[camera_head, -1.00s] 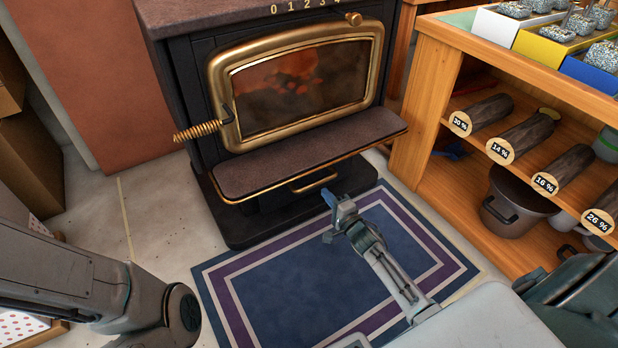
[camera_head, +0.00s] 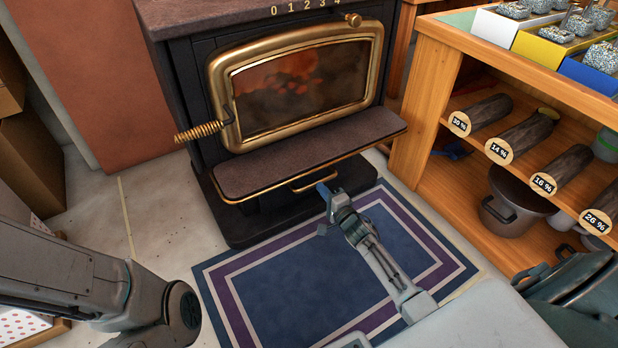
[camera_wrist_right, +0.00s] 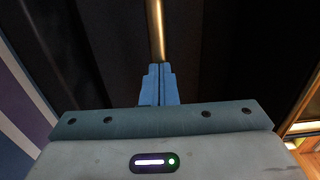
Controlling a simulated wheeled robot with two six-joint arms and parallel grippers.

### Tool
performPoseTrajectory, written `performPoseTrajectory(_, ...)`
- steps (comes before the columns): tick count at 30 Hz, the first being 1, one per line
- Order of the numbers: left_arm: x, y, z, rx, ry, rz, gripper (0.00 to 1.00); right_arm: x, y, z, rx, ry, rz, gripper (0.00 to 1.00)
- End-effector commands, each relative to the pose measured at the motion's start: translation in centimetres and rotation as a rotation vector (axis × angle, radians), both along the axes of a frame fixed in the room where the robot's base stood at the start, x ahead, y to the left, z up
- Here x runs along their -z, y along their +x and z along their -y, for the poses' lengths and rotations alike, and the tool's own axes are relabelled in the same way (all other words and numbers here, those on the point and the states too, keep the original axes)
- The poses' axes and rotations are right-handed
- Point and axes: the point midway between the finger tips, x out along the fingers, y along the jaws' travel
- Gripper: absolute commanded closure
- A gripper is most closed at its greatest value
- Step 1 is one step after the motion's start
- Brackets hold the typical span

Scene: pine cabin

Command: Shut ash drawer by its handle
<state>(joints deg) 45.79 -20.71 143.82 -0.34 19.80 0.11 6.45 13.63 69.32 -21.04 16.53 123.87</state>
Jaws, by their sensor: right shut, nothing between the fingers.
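The ash drawer (camera_head: 280,198) is the dark box low under the ledge of the black stove, mostly shaded by the ledge. Its brass bar handle (camera_head: 312,180) shows just below the ledge; in the right wrist view the handle (camera_wrist_right: 156,30) is a thin brass bar ahead of the fingertips. My right gripper (camera_head: 323,188) is shut and empty, its blue fingertips at or very close to the handle. In the wrist view the right fingertips (camera_wrist_right: 159,68) line up with the bar's near end; I cannot tell whether they touch. My left gripper is out of view; only its arm shows.
The stove ledge (camera_head: 310,153) juts out above the drawer. A coiled door handle (camera_head: 198,131) sticks out at left. A blue and purple rug (camera_head: 290,285) covers the floor in front. A wooden shelf (camera_head: 422,110) with logs and a pot (camera_head: 515,210) stands at right.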

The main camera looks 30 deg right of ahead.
Motion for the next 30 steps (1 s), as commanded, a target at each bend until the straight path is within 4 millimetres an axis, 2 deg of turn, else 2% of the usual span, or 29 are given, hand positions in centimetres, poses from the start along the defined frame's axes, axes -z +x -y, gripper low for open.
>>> performPoseTrajectory(30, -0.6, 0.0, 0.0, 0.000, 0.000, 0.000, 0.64, -0.1, 3.0, -0.2, 0.001, 0.000, 0.001, 1.00)
